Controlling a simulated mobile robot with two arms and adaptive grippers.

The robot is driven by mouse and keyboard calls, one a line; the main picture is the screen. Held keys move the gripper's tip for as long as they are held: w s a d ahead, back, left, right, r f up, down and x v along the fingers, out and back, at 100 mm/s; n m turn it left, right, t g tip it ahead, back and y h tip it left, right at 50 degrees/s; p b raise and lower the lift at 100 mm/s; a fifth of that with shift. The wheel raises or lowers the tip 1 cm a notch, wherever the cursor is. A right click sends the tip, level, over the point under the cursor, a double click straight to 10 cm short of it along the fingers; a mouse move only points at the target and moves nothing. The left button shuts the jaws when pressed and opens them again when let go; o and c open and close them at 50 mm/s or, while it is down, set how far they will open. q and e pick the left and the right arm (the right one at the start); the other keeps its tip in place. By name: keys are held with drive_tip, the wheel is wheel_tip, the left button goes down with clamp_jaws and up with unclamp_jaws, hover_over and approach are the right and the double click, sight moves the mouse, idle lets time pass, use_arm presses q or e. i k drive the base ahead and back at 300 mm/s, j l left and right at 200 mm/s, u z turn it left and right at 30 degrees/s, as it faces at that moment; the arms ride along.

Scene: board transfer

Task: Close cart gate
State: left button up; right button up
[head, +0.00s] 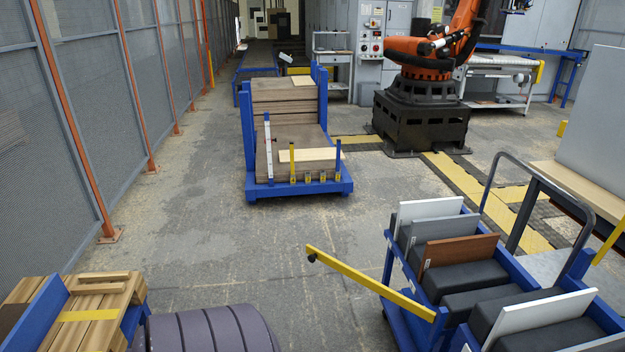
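A blue cart (398,293) with a curved grey handle stands at the lower right. Its gate looks to be the yellow bar (370,284), which stands swung out from the cart's near left side into the aisle. The bar has a black knob at its free end (312,257), and that end touches nothing. The cart holds dark padded blocks with upright boards between them, among them a brown board (458,252) and a white board (430,209). The cart's near end is cut off by the picture edge. Neither of my grippers is in view.
A blue pallet rack (247,135) with stacked boards stands mid-aisle. Wooden planks (100,295) lie at the lower left. An orange robot arm (425,60) stands at the back, and mesh fencing (90,110) runs along the left. The floor (240,240) left of the bar is clear.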

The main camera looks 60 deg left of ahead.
sight(428, 314)
drive_tip(key=u, duration=1.65)
